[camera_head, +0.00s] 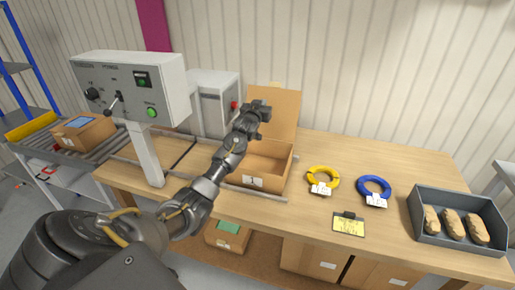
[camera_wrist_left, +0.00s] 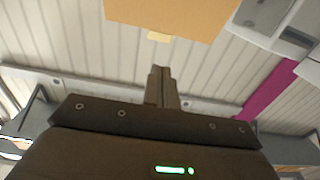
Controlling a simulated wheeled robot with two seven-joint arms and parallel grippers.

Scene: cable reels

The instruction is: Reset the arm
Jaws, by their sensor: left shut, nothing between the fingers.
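My left arm reaches in from the lower left in the head view. Its gripper (camera_head: 260,107) is raised in front of the upright flap of an open cardboard box (camera_head: 270,179). In the left wrist view the fingers of the left gripper (camera_wrist_left: 161,70) are together with nothing between them. They point at the ribbed wall, and the box flap (camera_wrist_left: 165,15) shows at the top. My right gripper is in neither view.
A yellow cable reel (camera_head: 312,177) and a blue one (camera_head: 361,188) lie on the wooden table (camera_head: 410,165), right of the box. A grey tray (camera_head: 428,239) holds three tan objects. A control panel (camera_head: 165,85) stands left of the arm, with a conveyor beyond.

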